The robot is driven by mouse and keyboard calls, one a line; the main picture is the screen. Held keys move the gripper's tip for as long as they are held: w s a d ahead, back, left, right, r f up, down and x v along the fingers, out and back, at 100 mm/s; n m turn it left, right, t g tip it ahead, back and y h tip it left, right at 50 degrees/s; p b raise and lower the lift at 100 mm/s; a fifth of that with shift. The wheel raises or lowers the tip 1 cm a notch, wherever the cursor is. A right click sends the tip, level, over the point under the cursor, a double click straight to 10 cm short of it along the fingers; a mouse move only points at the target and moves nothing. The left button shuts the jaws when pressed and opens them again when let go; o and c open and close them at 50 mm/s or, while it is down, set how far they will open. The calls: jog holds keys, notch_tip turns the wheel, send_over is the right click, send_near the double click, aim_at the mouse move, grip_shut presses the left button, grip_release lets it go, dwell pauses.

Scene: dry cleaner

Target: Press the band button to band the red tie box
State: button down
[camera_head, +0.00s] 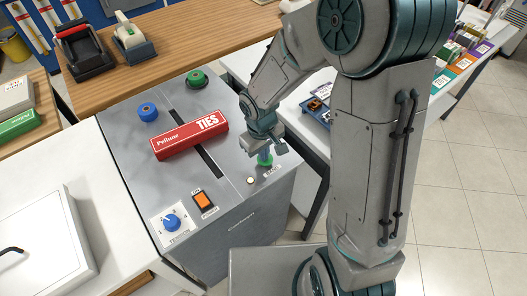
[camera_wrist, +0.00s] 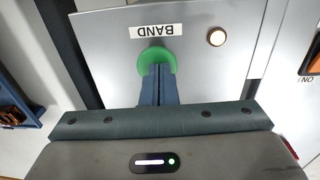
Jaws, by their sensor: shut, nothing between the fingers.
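The red tie box (camera_head: 188,136), marked "TIES", lies on the grey top of the banding machine (camera_head: 130,185), across its dark slot. The green band button (camera_wrist: 150,56) is in the wrist view, beside an upside-down "BAND" label (camera_wrist: 156,31). My gripper (camera_head: 265,158) is at the machine's right corner, pointing down. In the wrist view its closed fingers (camera_wrist: 158,70) overlap the button and hide part of it. I cannot tell whether the tips touch or push it. No band is visible around the box.
A blue knob (camera_head: 148,112) and a green knob (camera_head: 197,79) stand behind the box. An orange switch (camera_head: 203,200), a blue dial (camera_head: 172,222) and a small round light (camera_wrist: 217,37) are on the machine. A wooden counter (camera_head: 165,35) with tape dispensers is behind.

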aim_at(261, 162)
jog(key=shift+f, duration=0.1)
jog(key=shift+f+b, duration=0.65)
jog(key=shift+b, duration=0.1)
jog(key=shift+s+f+b, duration=0.1)
jog(key=shift+f+b, duration=0.2)
jog(key=shift+b, duration=0.05)
jog(key=shift+s+d+f, duration=0.1)
jog(key=shift+s+d, duration=0.05)
jog(key=shift+s, duration=0.15)
jog(key=shift+w+r+p, duration=0.15)
jog(key=shift+r+p, duration=0.25)
jog(key=shift+r, duration=0.15)
notch_tip(261, 162, up, 14)
jog(key=a+p, duration=0.1)
jog(key=p, duration=0.2)
